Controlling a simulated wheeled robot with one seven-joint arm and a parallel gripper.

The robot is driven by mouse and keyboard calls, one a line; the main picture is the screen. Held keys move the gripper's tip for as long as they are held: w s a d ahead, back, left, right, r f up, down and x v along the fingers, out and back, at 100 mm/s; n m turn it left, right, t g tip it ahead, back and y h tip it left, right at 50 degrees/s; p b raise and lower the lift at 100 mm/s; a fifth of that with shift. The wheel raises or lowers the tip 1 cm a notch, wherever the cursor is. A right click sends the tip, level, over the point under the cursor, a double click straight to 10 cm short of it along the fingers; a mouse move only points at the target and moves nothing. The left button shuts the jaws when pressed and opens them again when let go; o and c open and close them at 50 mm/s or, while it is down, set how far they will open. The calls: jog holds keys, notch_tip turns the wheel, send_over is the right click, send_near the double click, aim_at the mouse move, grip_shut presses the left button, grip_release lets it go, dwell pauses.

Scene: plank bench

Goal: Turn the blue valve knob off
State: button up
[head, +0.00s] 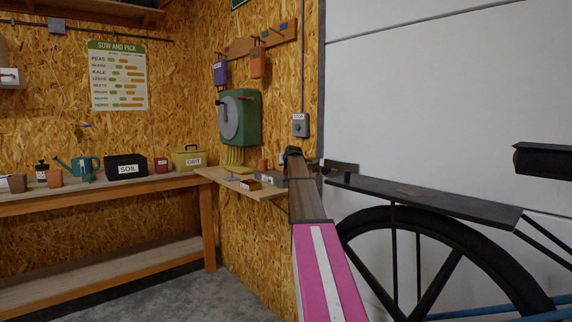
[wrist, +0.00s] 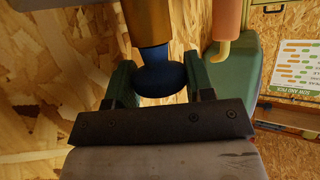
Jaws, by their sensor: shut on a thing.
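The blue valve knob (wrist: 160,78) shows in the wrist view, at the end of a brass-coloured stem (wrist: 147,20) in front of the chipboard wall. My gripper (wrist: 161,88) has one green-sided finger on each side of the knob and is shut on it. In the head view my gripper (head: 292,153) is at the wall, to the right of the green hose reel. There the knob is hidden behind my gripper and arm. I cannot tell the knob's turn position.
The green hose reel (head: 240,118) with its crank is close to my gripper; its body also shows in the wrist view (wrist: 238,70). A small shelf (head: 245,187) with boxes lies below. A bicycle (head: 440,200) stands at the right. A workbench (head: 100,190) runs along the left wall.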

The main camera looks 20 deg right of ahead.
jog(key=shift+n+y, duration=0.6)
jog(key=shift+y, duration=0.1)
jog(key=o, duration=0.9)
jog(key=shift+m+h, duration=0.3)
jog(key=shift+h, duration=0.1)
